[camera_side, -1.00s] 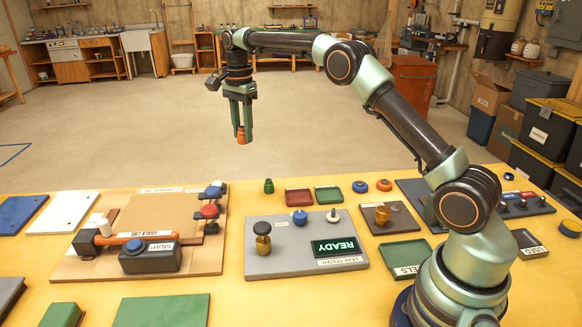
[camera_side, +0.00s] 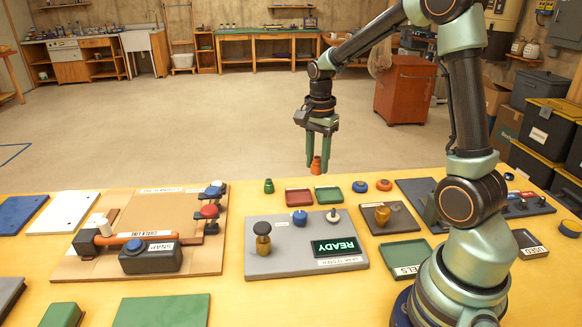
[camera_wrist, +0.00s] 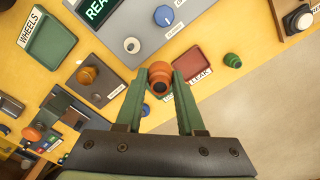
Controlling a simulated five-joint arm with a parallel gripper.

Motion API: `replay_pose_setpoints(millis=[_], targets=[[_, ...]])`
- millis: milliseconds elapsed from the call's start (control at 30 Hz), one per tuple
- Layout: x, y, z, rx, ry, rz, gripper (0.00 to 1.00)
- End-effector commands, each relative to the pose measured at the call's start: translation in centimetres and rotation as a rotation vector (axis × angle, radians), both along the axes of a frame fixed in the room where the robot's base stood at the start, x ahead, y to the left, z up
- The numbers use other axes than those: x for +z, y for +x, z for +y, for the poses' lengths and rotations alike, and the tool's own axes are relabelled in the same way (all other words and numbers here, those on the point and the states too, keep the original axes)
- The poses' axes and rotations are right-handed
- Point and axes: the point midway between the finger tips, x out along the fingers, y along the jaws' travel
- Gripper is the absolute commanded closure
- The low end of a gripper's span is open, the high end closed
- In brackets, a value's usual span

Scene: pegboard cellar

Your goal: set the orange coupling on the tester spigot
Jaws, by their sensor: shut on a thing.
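My gripper (camera_side: 318,156) is shut on the orange coupling (camera_side: 316,166) and holds it in the air, beyond the far edge of the bench in the side view. In the wrist view the coupling (camera_wrist: 160,73) sits between the fingertips, its open end showing. The grey leak tester (camera_side: 290,262) lies on the bench with a lit READY display (camera_side: 337,247). On it stand a brass fitting with a dark top (camera_side: 263,239), a blue knob (camera_side: 299,217) and a short pale stub (camera_side: 333,215). The stub looks like the spigot and is bare; it also shows in the wrist view (camera_wrist: 132,45).
Red (camera_side: 298,197) and green (camera_side: 328,194) trays lie behind the tester, with a small green fitting (camera_side: 268,186) beside them. A brown plate with a brass fitting (camera_side: 382,215) stands right of the tester.

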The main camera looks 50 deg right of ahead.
Motion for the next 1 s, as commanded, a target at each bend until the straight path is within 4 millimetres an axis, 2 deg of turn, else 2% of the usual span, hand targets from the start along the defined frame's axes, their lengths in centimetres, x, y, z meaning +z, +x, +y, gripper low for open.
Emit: replay_pose_setpoints(millis=[33, 100, 333, 567, 1000], targets=[[-0.4, -1.3, 0.0, -0.003, 0.001, 0.001, 1.00], [-0.9, -2.8, 0.0, -0.003, 0.000, 0.001, 1.00], [-2.0, -5.5, 0.2, -0.001, 0.000, 0.001, 1.00], [-3.0, -5.9, 0.3, 0.000, 0.001, 0.003, 1.00], [-6.5, -5.9, 0.3, 0.000, 0.002, 0.004, 1.00]])
